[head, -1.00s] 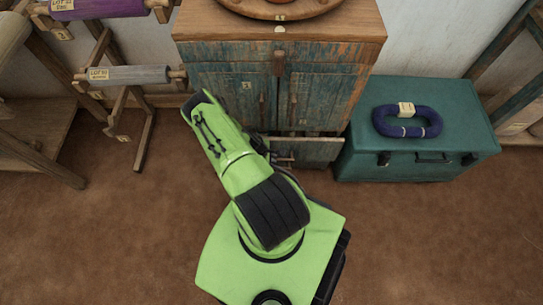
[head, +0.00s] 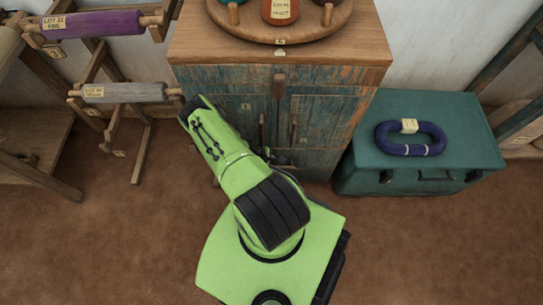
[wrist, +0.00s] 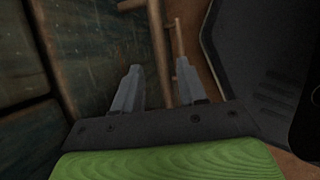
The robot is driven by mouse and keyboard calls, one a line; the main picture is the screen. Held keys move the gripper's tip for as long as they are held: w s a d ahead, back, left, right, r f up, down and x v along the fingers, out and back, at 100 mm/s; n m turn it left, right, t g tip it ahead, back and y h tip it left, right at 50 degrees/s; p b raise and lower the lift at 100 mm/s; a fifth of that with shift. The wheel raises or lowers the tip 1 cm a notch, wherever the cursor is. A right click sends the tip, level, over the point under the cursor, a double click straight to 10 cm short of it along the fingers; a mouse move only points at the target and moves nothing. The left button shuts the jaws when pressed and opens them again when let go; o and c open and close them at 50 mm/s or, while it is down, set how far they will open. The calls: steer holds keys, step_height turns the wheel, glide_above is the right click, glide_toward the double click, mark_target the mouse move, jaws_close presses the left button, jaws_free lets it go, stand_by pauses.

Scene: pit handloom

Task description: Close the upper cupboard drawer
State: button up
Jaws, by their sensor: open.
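The worn blue-green wooden cupboard (head: 340,110) stands ahead of me. Its upper drawer front (head: 225,76) is a band just under the top, with a small wooden handle (head: 279,86); it looks flush with the cupboard face. A low drawer front (head: 315,164) shows at the cupboard's foot, close to the cupboard face and partly hidden by my arm. In the wrist view my gripper (wrist: 157,88) is open and empty, its two fingers apart near an upright wooden bar (wrist: 158,45). Dark cupboard panels (wrist: 90,55) lie left of it. In the head view my arm hides the gripper.
A teal chest (head: 360,170) with a blue yarn coil (head: 383,138) stands close on the right. Yarn racks with a purple roll (head: 90,24) and a grey roll (head: 125,93) stand left. A round wooden tray (head: 300,36) sits on the cupboard. The brown floor is clear in front.

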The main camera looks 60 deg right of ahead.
steer(key=shift+d, duration=0.1)
steer(key=p+v, duration=0.6)
steer(key=v, duration=0.9)
steer(key=shift+a+r, duration=0.2)
steer(key=shift+r, duration=0.15)
steer(key=shift+w, duration=0.15)
